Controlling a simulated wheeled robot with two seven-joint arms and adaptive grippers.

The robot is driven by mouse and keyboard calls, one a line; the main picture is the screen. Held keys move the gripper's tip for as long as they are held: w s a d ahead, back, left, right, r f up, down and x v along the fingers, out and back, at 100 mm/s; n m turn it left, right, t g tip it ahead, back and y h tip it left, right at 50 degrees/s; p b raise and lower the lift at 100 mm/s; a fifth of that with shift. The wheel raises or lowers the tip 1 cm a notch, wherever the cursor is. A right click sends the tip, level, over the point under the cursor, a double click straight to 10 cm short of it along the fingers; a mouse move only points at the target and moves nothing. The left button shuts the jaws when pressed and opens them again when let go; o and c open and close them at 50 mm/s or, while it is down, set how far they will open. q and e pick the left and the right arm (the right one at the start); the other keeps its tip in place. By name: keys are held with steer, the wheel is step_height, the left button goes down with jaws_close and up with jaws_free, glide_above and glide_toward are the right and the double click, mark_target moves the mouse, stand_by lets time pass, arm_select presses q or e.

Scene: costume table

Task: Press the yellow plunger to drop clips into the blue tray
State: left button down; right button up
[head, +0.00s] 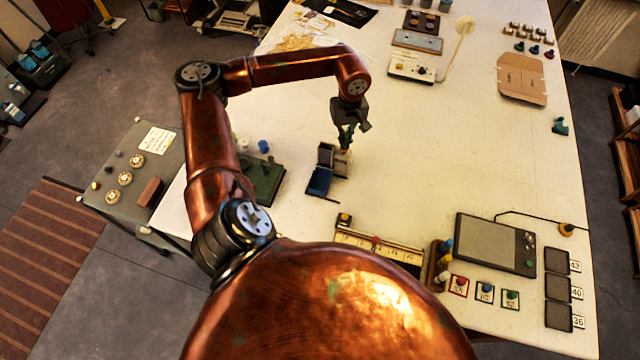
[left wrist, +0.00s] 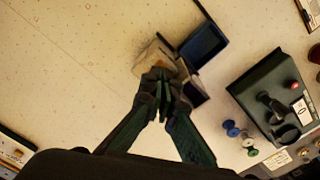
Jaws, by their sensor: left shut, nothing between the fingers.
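The blue tray (head: 319,181) lies on the white table in front of a small clip dispenser (head: 342,162) with a pale body and dark parts. In the left wrist view the blue tray (left wrist: 204,43) is above and right of the pale dispenser body (left wrist: 152,57). My left gripper (head: 346,142) points down at the dispenser's top, fingers shut and empty. In the left wrist view its fingertips (left wrist: 164,82) overlap the dispenser. The yellow plunger is not clearly visible; the fingers seem to cover it. I cannot tell whether they touch it. No clips can be made out in the tray.
A dark green press (head: 265,178) stands left of the tray, with small spools (head: 264,147) behind it. A ruler strip (head: 380,246) and a grey tablet-like panel (head: 495,243) lie nearer the front. The table right of the dispenser is clear.

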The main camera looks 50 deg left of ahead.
arm_select(q)
steer(key=shift+f, duration=0.35)
steer(key=shift+f+b, duration=0.55)
steer(key=shift+b, duration=0.1)
steer(key=shift+r, duration=0.25)
steer(key=shift+r+p, duration=0.55)
steer(key=shift+r, duration=1.15)
